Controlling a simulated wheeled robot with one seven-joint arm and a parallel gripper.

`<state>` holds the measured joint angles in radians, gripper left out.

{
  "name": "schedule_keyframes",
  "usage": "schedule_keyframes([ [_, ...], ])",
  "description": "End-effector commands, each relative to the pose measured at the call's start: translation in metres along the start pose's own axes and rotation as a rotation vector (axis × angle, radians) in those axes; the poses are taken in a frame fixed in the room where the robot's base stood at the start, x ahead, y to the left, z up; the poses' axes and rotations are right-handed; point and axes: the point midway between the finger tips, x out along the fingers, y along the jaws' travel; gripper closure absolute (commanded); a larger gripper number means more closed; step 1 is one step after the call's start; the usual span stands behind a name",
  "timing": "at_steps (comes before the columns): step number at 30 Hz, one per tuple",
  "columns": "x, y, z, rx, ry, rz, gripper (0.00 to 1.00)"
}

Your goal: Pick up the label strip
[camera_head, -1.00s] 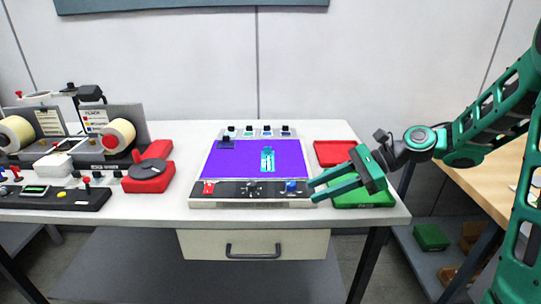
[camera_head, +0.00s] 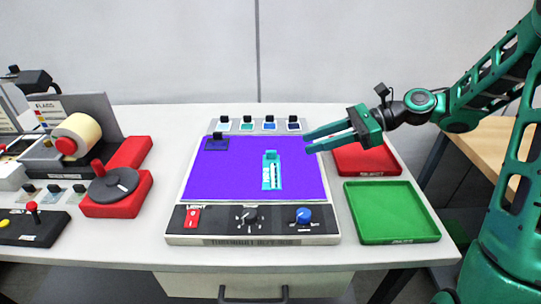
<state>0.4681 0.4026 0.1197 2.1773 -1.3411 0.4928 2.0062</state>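The label strip (camera_head: 272,172) is a small teal piece with white markings. It lies on the purple lit panel of the light table (camera_head: 230,178), right of the panel's middle. My gripper (camera_head: 306,144) is to the right of and a little beyond the strip in the picture, over the panel's right edge. Its two teal fingers point left with a gap between them, and nothing shows in the gap. The gripper appears apart from the strip; its exact height above the panel is hard to tell.
A red tray (camera_head: 365,160) and a green tray (camera_head: 391,211) lie right of the panel, both empty. A dark block (camera_head: 216,142) sits at the panel's far left corner. Several small switches line its back. A red device (camera_head: 118,188) and rewinder (camera_head: 75,136) stand left.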

Motion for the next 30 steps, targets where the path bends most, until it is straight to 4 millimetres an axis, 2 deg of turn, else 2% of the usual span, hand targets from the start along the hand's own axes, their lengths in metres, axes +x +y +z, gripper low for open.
schedule_keyframes([
  [9, 0.04, 0.0, 0.0, 0.001, 0.0, 0.002, 0.68],
  [17, 0.058, -0.001, 0.001, 0.0, 0.0, 0.0, 0.68],
  [24, 0.089, -0.007, 0.005, 0.001, 0.0, 0.003, 0.68],
  [30, 0.106, -0.007, 0.005, 0.0, 0.0, 0.0, 0.68],
])
